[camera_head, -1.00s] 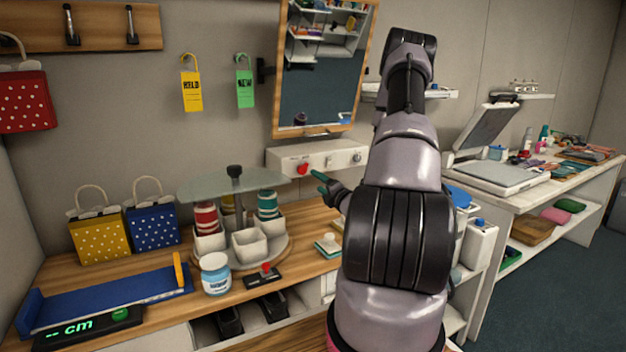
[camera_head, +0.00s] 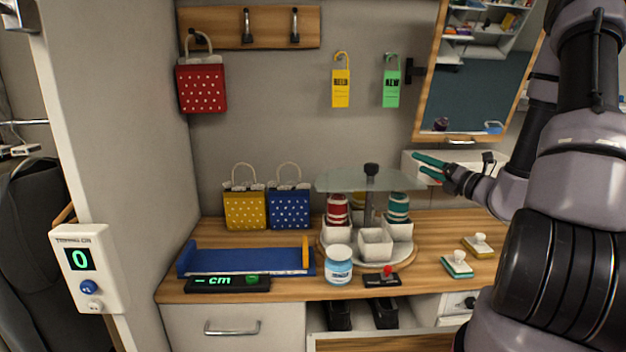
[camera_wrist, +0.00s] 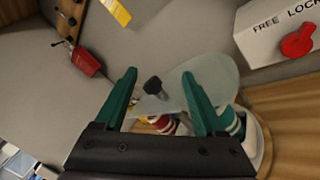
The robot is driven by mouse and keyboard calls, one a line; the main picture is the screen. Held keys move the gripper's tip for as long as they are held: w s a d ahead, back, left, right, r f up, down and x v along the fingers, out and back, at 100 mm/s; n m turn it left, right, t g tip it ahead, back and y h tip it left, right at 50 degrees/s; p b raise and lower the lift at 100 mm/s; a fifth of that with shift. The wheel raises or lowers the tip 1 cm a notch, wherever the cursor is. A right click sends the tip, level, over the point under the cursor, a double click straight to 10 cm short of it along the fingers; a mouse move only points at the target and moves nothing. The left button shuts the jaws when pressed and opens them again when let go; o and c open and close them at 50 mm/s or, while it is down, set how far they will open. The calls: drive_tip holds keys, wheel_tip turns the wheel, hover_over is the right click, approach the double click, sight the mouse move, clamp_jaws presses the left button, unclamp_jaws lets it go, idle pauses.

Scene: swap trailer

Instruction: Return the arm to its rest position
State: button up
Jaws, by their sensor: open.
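My gripper (camera_head: 431,167) has green fingers and is at the right in the head view, in front of the white control box under the mirror. It is up and to the right of the carousel. In the wrist view my gripper (camera_wrist: 160,100) is open, its two green fingers apart with nothing held between them. The carousel's glass top (camera_wrist: 212,78) and black knob show beyond the fingers. My arm is bent at the right side of the head view and covers part of the bench there.
The wooden bench (camera_head: 435,245) holds the carousel (camera_head: 400,262), a blue-lidded jar (camera_head: 338,268), a blue measuring tray (camera_head: 240,262), and yellow (camera_head: 245,210) and blue (camera_head: 289,208) bags. A red bag (camera_head: 201,87) hangs from a hook. The mirror (camera_head: 478,85) stands close to my arm.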

drive_tip(key=s+a+r+n+g+y, duration=0.1)
drive_tip(key=s+a+r+n+g, duration=0.3)
drive_tip(key=s+a+n+g, duration=0.55)
drive_tip(key=s+a+r+n+g+y, duration=0.1)
drive_tip(key=s+a+r+n+g, duration=0.5)
drive_tip(key=n, duration=0.6)
drive_tip(key=s+d+r+n+t+h, duration=0.6)
drive_tip(key=s+n+h, duration=0.3)
drive_tip(key=n, duration=0.4)
drive_tip(key=shift+d+r+h, duration=0.4)
drive_tip(key=shift+d+r, duration=0.15)
drive_tip(key=shift+d, duration=0.25)
